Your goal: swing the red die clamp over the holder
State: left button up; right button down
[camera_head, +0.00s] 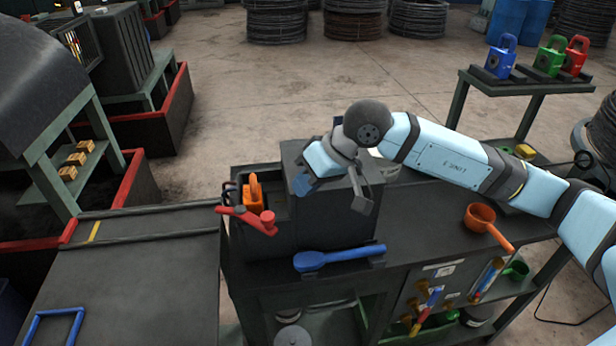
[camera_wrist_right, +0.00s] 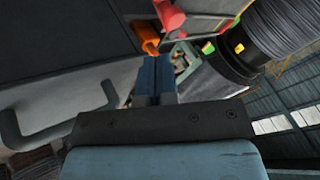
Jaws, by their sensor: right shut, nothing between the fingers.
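The red die clamp (camera_head: 245,217), a bar with a round knob, lies across the front left of the dark machine box (camera_head: 310,235). An orange die with an upright handle (camera_head: 252,194) sits just behind it in a dark recess, which appears to be the holder. The clamp (camera_wrist_right: 170,14) and the orange piece (camera_wrist_right: 145,36) also show at the top of the right wrist view. My right gripper (camera_head: 303,184) is shut and empty above the box, right of the orange die and apart from the clamp. Its blue fingers (camera_wrist_right: 155,80) are together. My left gripper is out of view.
A dark bent handle (camera_head: 362,190) stands near my right gripper. A blue long-handled tool (camera_head: 338,257) lies on the box's front ledge. An orange ladle (camera_head: 482,218) is on the bench at right. Blue, green and red dies stand on a rack (camera_head: 530,85) behind.

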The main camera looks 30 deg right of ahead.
jog(key=p+x, duration=0.1)
jog(key=x, duration=0.5)
jog(key=shift+f, duration=0.15)
jog(key=shift+a, duration=0.1)
